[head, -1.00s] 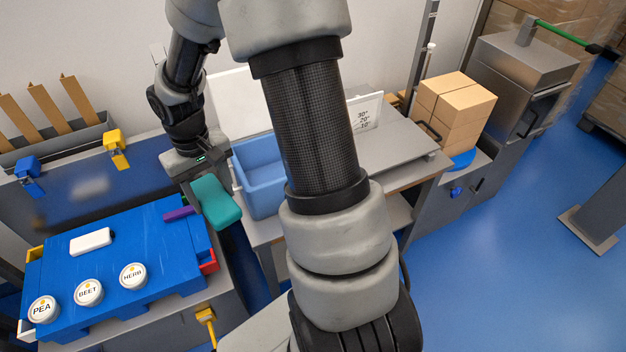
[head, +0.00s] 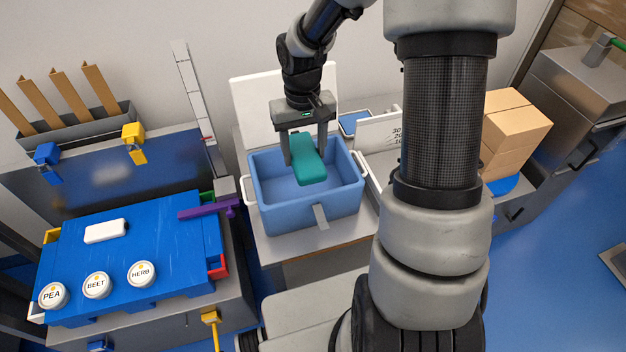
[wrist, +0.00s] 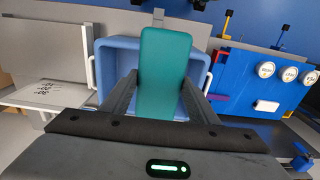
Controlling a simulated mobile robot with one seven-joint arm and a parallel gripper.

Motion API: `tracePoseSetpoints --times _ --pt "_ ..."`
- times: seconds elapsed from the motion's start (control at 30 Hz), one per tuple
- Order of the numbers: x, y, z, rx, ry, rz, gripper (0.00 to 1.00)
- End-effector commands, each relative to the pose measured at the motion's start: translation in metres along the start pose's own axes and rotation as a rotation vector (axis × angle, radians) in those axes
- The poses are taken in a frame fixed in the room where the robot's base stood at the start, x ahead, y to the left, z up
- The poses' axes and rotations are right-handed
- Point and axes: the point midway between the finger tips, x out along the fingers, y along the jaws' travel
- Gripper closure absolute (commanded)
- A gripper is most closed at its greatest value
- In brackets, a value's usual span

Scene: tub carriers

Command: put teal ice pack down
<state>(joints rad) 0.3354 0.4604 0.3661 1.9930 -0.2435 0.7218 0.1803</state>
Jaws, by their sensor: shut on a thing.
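The teal ice pack (head: 308,162) is between the fingers of my gripper (head: 306,150), which is shut on it. In the head view it hangs over the blue tub (head: 287,222), inside the outline of its rim. In the wrist view the ice pack (wrist: 165,72) stretches away from my gripper (wrist: 166,95), with the blue tub (wrist: 118,48) behind it. I cannot tell whether the pack touches the tub floor. The visible part of the tub floor is bare.
A blue board (head: 130,250) at left holds a white block (head: 105,231), several labelled white lids and a purple piece (head: 208,208). A white angle plate (head: 378,136) stands right of the tub. Cardboard boxes (head: 515,130) sit further right.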

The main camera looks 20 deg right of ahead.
Motion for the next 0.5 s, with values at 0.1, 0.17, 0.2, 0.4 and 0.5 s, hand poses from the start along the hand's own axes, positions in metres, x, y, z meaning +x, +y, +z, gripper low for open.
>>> tracePoseSetpoints --times 0.1,0.17,0.2,0.4,0.5 --pt "0.043 0.028 -0.029 0.01 -0.003 -0.001 0.77" --pt "0.051 0.041 -0.043 0.011 -0.003 -0.001 0.77" --pt "0.057 0.05 -0.051 0.012 -0.003 -0.001 0.77" --pt "0.077 0.087 -0.08 0.008 -0.004 -0.001 0.77" --pt "0.087 0.1 -0.088 0.003 -0.006 0.0 0.77"
